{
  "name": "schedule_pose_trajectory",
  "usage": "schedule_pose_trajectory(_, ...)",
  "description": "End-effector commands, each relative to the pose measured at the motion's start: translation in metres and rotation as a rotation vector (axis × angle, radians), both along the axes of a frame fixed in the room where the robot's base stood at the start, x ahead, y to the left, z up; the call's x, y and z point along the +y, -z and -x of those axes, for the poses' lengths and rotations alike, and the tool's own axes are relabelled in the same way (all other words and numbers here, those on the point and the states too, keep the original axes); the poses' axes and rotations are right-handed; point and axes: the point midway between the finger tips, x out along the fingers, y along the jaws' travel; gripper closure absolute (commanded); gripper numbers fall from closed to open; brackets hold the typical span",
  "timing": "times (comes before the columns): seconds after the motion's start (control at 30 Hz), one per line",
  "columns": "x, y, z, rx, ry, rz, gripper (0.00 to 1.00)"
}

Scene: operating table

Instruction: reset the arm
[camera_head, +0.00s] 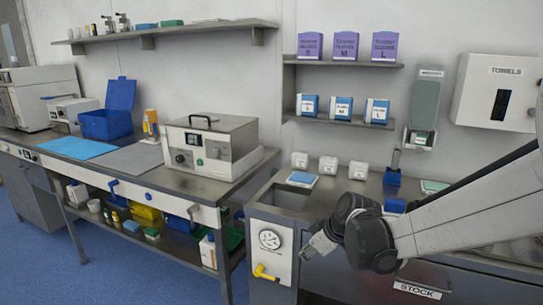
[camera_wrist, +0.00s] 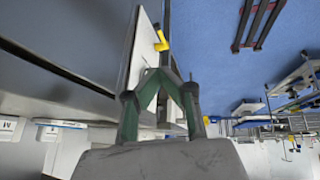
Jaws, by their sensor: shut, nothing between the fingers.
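My gripper (camera_head: 308,250) shows in the head view at the end of my arm, which reaches in from the right. It hangs in front of the right-hand counter, near the white panel with a round gauge (camera_head: 270,239). In the wrist view, my gripper (camera_wrist: 172,80) has its two green-and-black fingers drawn together at the tips. It is shut with nothing held. The wrist view is turned on its side or upside down.
A yellow valve handle (camera_head: 265,273) sticks out below the gauge. A sink basin (camera_head: 282,198) and several small white boxes (camera_head: 328,165) are on the right counter. A metal box device (camera_head: 212,142) stands on the left counter. The blue floor (camera_head: 150,270) is open at the front left.

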Motion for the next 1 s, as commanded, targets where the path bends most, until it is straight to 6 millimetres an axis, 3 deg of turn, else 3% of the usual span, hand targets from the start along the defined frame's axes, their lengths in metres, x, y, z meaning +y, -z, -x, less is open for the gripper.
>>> schedule_pose_trajectory(0.2, -0.019, -0.046, 0.043, 0.03, 0.167, -0.007, 1.0)
schedule_pose_trajectory(0.5, -0.044, -0.09, 0.104, 0.051, 0.397, -0.028, 1.0)
schedule_pose_trajectory(1.0, -0.083, -0.125, 0.21, 0.045, 0.764, -0.096, 1.0)
